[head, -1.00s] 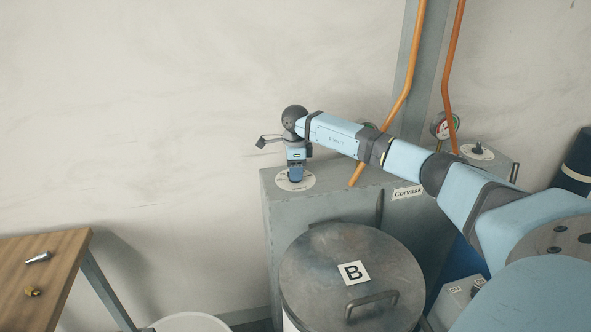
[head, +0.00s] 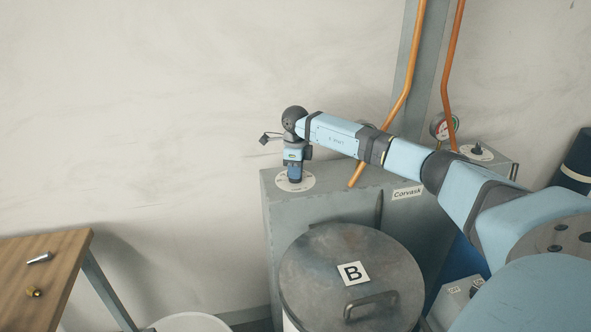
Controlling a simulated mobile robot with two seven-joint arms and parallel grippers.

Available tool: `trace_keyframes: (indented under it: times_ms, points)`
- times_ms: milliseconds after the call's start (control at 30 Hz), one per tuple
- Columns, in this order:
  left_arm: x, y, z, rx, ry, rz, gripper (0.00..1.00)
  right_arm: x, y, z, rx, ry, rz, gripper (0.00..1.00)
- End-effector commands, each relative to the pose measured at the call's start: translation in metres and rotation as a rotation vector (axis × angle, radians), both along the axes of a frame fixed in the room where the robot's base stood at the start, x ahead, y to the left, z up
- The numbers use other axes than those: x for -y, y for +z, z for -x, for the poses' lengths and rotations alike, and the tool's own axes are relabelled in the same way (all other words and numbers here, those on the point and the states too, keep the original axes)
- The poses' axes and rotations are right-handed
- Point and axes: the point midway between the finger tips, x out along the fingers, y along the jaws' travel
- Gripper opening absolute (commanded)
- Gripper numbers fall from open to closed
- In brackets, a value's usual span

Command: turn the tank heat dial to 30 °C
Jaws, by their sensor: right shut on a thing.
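The tank heat dial's round white scale plate (head: 281,183) lies on top of a grey cabinet (head: 335,230), at its back left corner. My right gripper (head: 295,179) points straight down over the plate and is shut on the dial's knob. The jaws hide the knob, and the scale marks are too small to read, so the setting cannot be told. My left gripper is not in view.
A lidded drum marked B (head: 395,265) stands in front of the cabinet. Orange pipes (head: 408,65) and a gauge (head: 440,125) are behind my right arm. A second dial (head: 478,153) sits further right. A wooden table (head: 60,255) holds small metal parts at the left.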

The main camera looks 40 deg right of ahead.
Motion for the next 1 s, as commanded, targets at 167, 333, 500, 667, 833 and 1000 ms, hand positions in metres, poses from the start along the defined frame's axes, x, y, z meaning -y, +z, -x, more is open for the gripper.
trace_keyframes:
  times_ms: [167, 333, 500, 667, 833, 1000]
  points:
    - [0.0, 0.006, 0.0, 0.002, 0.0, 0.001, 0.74, 0.0, 0.002, 0.0, 0.0, -0.166, 0.001, 0.0]
    - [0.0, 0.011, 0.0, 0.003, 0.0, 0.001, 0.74, 0.0, 0.002, 0.0, 0.0, -0.328, 0.002, 0.0]
    - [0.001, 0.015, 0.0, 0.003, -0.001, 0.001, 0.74, 0.0, 0.001, 0.0, -0.001, -0.49, 0.002, 0.0]
    - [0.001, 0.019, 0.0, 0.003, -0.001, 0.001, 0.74, 0.0, 0.001, 0.0, 0.0, -0.641, 0.001, 0.0]
    - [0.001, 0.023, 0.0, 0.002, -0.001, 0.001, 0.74, 0.0, 0.002, 0.0, 0.0, -0.793, 0.001, 0.0]
    - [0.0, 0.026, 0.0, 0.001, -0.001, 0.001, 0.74, 0.0, 0.001, 0.0, 0.0, -0.922, 0.001, 0.0]
